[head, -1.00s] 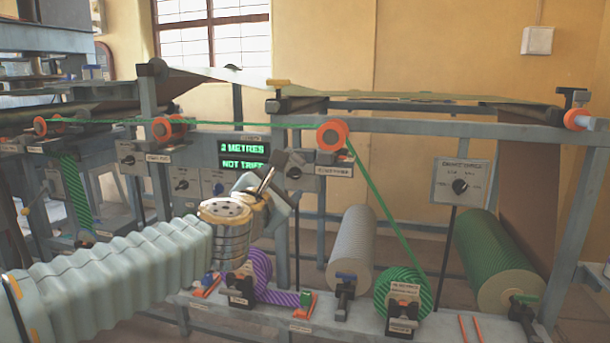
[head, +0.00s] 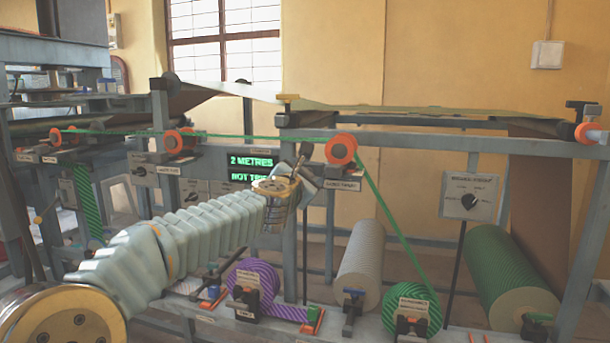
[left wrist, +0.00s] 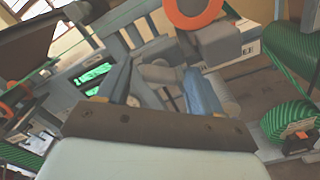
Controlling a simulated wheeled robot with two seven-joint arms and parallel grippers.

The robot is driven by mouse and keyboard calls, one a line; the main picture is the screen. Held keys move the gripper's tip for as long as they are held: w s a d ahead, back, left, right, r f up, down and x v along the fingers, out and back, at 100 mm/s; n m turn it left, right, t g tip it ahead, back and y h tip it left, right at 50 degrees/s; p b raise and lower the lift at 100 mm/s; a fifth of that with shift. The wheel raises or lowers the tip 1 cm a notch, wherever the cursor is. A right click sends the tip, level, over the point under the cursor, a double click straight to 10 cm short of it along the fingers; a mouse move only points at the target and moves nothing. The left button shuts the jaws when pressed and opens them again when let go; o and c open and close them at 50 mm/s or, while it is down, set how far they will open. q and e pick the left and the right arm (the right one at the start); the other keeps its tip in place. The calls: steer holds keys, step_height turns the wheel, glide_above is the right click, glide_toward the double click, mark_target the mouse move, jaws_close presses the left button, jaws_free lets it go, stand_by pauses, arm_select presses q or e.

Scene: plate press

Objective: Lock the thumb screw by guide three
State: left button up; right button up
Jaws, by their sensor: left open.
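Guide three is an orange-rimmed roller (head: 341,151) on the upper rail in the head view, with a green strip running over it. A white label plate (head: 335,184) sits just below it. My left gripper (head: 308,166) is open, just left of and slightly below the roller. In the left wrist view the open fingers (left wrist: 158,88) stand either side of a grey rounded part (left wrist: 160,73), which may be the thumb screw; I cannot tell whether they touch it. The orange roller (left wrist: 194,8) shows above. In the head view the gripper hides the screw. My right gripper is not in view.
A display (head: 251,163) reads "2 METRES" behind my left arm. Below stand a purple roll (head: 256,276), a green roll (head: 410,310) and a grey roll (head: 359,265). The green strip slants down right of guide three. A control box (head: 467,195) stands at right.

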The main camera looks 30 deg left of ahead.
arm_select(q)
steer(key=shift+c, duration=0.5)
steer(key=c, duration=1)
steer(key=shift+o, duration=0.2)
